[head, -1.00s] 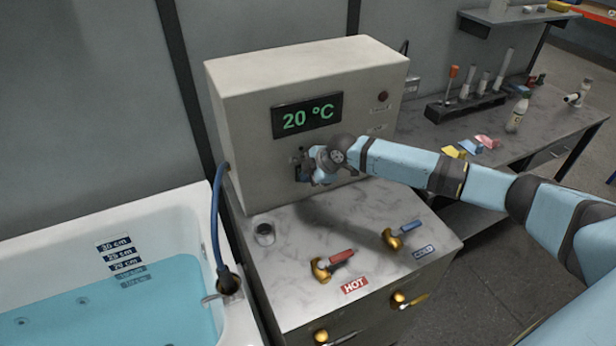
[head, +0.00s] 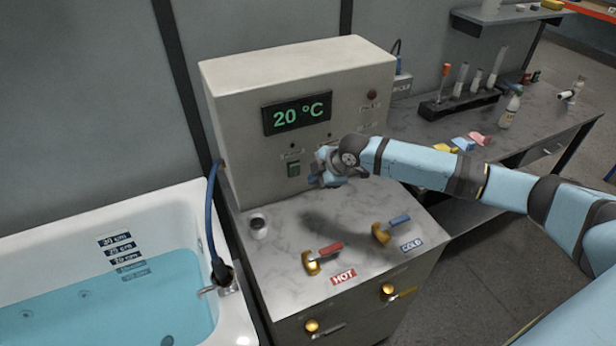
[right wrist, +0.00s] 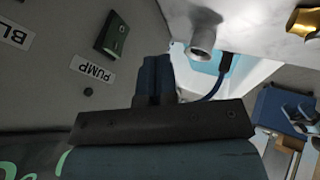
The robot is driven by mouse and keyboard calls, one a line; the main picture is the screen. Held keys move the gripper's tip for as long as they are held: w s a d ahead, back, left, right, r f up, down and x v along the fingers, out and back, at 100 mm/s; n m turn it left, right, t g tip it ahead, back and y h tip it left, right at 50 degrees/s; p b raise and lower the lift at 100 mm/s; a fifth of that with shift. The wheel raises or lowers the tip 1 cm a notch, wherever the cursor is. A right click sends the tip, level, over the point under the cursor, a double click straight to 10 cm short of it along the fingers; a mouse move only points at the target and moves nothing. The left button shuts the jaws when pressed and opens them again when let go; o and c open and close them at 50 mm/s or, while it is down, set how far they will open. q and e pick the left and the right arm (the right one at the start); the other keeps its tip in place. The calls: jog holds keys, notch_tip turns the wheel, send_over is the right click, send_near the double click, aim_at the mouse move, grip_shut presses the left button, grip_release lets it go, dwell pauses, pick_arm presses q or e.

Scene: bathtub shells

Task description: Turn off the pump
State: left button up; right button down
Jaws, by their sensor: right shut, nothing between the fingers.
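The beige control box (head: 230,130) stands on the marble-topped cabinet. The pump switch (head: 293,169) is a small dark green rocker on its front face, below the display, with a dark dot above it. In the right wrist view the switch (right wrist: 111,38) shows clear of my fingers, beside a white PUMP label (right wrist: 92,69). My right gripper (head: 316,180) is shut and empty, just right of the switch and apart from it. In the right wrist view its closed fingers (right wrist: 155,75) point past the switch toward the cabinet top. My left gripper is not in view.
The display (head: 297,114) reads 20 °C. A red hot tap (head: 322,256) and a blue cold tap (head: 391,229) lie on the cabinet top, with a small metal cylinder (head: 258,227) at its left. The bathtub (head: 60,232) holds water, with a blue hose (head: 211,215) beside it.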

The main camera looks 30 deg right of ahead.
jog(key=v, duration=0.3)
jog(key=s+b+v, duration=0.1)
jog(key=v, duration=0.1)
jog(key=shift+f, duration=0.15)
jog(key=shift+s, duration=0.1)
